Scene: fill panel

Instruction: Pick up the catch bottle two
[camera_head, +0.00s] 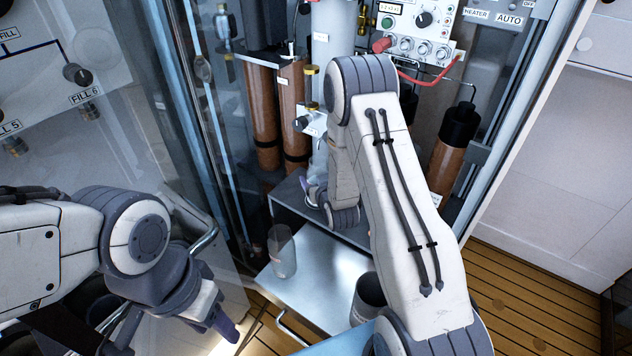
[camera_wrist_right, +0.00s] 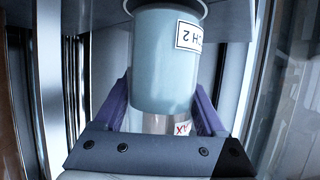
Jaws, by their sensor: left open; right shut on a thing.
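Catch bottle two (camera_wrist_right: 166,60) fills the middle of the right wrist view. It is a clear cylinder with pale blue contents and a white label whose visible part reads "CH 2" upside down. My right gripper (camera_wrist_right: 165,118) is shut on it, with a purple finger on either side of its lower part in the picture. My left gripper (camera_head: 226,328) is open at the lower left, away from the bottles; one purple finger shows clearly.
Another clear bottle (camera_head: 282,252) stands on the metal shelf (camera_head: 320,262). A dark-rimmed grey container (camera_head: 367,298) stands near the shelf's front, beside my right arm. Brown cylinders (camera_head: 262,115), a red hose (camera_head: 425,80) and glass door edges crowd the bay.

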